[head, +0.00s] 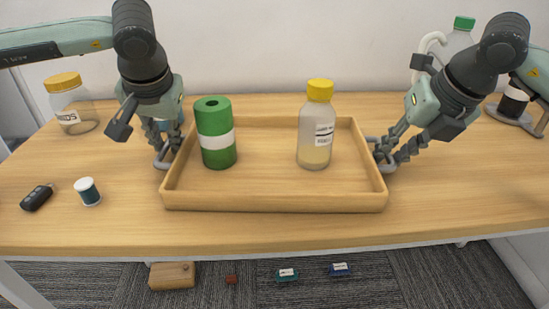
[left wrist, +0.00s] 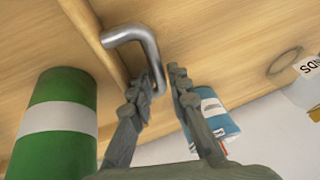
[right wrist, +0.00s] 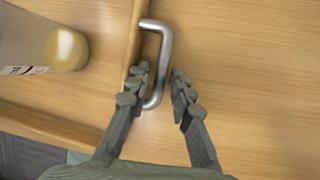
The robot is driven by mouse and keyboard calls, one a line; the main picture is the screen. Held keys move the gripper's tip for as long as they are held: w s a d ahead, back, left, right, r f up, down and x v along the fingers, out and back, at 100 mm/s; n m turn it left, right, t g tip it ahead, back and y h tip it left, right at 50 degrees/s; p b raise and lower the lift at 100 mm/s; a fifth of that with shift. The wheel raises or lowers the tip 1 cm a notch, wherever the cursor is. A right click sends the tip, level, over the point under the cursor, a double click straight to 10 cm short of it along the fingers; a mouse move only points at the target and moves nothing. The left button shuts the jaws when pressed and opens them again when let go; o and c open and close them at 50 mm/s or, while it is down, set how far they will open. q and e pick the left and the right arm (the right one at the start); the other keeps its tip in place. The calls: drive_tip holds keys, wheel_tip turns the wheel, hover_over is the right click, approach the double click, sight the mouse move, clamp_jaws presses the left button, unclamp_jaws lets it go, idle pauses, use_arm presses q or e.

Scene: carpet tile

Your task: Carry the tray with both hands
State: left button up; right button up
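A shallow wooden tray (head: 275,201) sits on the table, with a metal handle at each short end. A green cylinder with a white band (head: 217,150) and a clear bottle with a yellow cap (head: 317,128) stand upright in it. My left gripper (head: 170,146) is at the left handle (left wrist: 152,50); its fingers (left wrist: 158,86) are apart, with the handle between them. My right gripper (head: 388,154) is at the right handle (right wrist: 165,45); its fingers (right wrist: 159,82) are apart on either side of the handle. Neither gripper visibly clamps its handle.
A yellow-lidded jar (head: 71,110) stands at the back left. A small white-capped container (head: 88,191) and a black key fob (head: 37,197) lie left of the tray. A blue can (left wrist: 212,122) is behind my left gripper. A green-capped bottle (head: 460,38) stands back right. The table's right front is clear.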

use_arm(q)
drive_tip(key=shift+c, duration=0.5)
use_arm(e)
drive_tip(key=shift+c, duration=0.5)
use_arm(q)
clamp_jaws()
use_arm(e)
clamp_jaws()
use_arm(q)
drive_tip(key=shift+w+r, duration=0.1)
drive_tip(key=shift+r, duration=0.1)
use_arm(e)
drive_tip(key=shift+r, duration=0.15)
